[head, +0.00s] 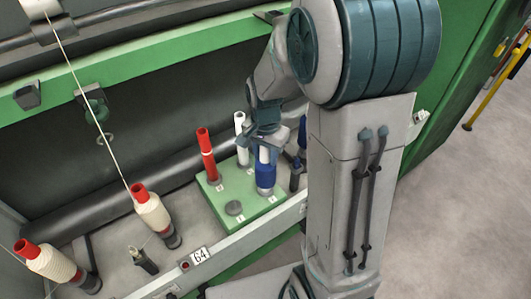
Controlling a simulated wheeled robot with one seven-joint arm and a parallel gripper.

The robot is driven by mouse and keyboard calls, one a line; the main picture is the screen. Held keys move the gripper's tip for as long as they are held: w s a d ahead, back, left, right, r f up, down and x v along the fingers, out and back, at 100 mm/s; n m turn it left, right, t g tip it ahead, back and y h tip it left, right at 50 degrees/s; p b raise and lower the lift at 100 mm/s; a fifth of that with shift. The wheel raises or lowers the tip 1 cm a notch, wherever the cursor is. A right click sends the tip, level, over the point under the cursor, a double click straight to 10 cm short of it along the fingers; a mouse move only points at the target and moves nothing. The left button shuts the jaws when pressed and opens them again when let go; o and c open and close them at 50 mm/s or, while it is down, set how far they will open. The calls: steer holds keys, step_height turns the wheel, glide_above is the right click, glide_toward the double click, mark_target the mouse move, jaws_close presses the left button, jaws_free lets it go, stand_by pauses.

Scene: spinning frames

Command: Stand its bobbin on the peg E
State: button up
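A green block (215,193) bears several upright bobbins and a low grey disc (234,208). A red bobbin (206,150) stands at its left and a white bobbin (241,126) behind. A blue bobbin with a white top (265,176) is at the right. My gripper (265,148) is right at this white top, pointing down; whether its fingers are shut on it cannot be told. Another blue piece (302,130) is partly hidden by my arm. The small labels on the block are too small to read, so I cannot tell which peg is E.
Two cream-wound bobbins with red tops (151,208) (48,262) lean on the machine's spindles at the left. A short dark spindle (143,261) without a bobbin sits between them, near a plate marked 64 (200,255). A green rail (150,76) runs behind.

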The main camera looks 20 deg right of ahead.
steer(key=shift+o, duration=1.3)
step_height(320, 180, up, 14)
steer(key=shift+f+p, duration=0.1)
steer(key=shift+p, duration=0.3)
steer(key=s+n+t+p, duration=0.1)
steer(key=s+n+t, duration=0.1)
steer(key=s+n, duration=0.6)
steer(key=s, duration=0.5)
steer(key=shift+n+t, duration=0.3)
steer(key=shift+t, duration=0.1)
steer(key=shift+s, duration=0.1)
